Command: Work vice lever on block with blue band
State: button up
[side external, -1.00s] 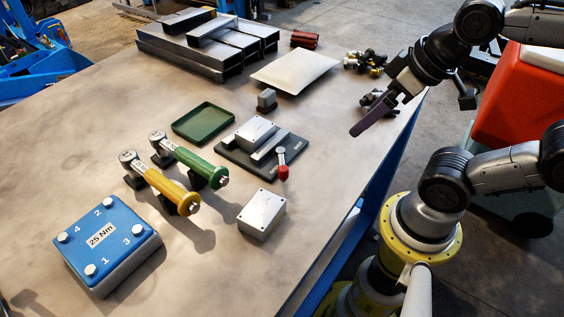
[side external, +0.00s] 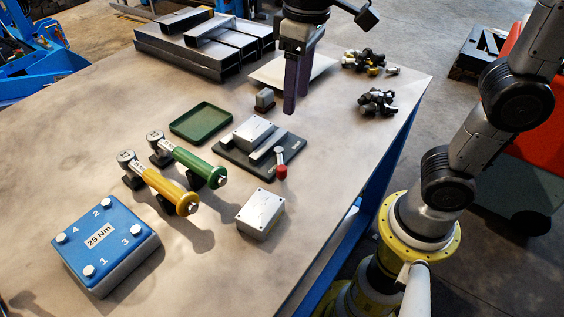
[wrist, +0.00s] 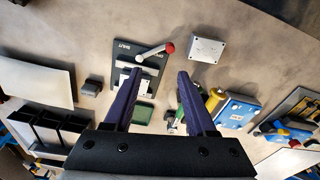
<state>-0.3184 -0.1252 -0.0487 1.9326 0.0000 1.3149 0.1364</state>
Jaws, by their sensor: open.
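The vice has a dark base plate (side external: 232,158) and stands mid-bench; it also shows in the wrist view (wrist: 120,51). Its lever carries a red knob (side external: 281,172), seen in the wrist view (wrist: 169,47) at the plate's right edge. A grey block (side external: 250,131) sits at the vice jaws. A second grey block (side external: 260,214) lies on the bench nearer the camera, also in the wrist view (wrist: 208,49). I cannot make out a blue band on either block. My gripper (side external: 295,106) is open, empty and pointing down above the bench, beyond the vice and apart from the lever.
Yellow (side external: 184,201) and green (side external: 216,177) handled wrenches rest on stands left of the vice. A blue bolt block (side external: 105,245), a green tray (side external: 201,123) and a small grey object (side external: 265,99) stand nearby. Metal channels (side external: 190,55) lie at the back.

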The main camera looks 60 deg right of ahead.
aim_at(282, 168)
jog(key=shift+n+g, duration=0.4)
jog(key=shift+n, duration=0.1)
jog(key=a+f, duration=0.1)
jog(key=f, duration=0.4)
jog(key=a+f, duration=0.1)
jog(key=f, duration=0.4)
jog(key=w+f, duration=0.1)
jog(key=f, duration=0.4)
jog(key=shift+a+f, duration=0.4)
grip_shut()
dwell(0.4)
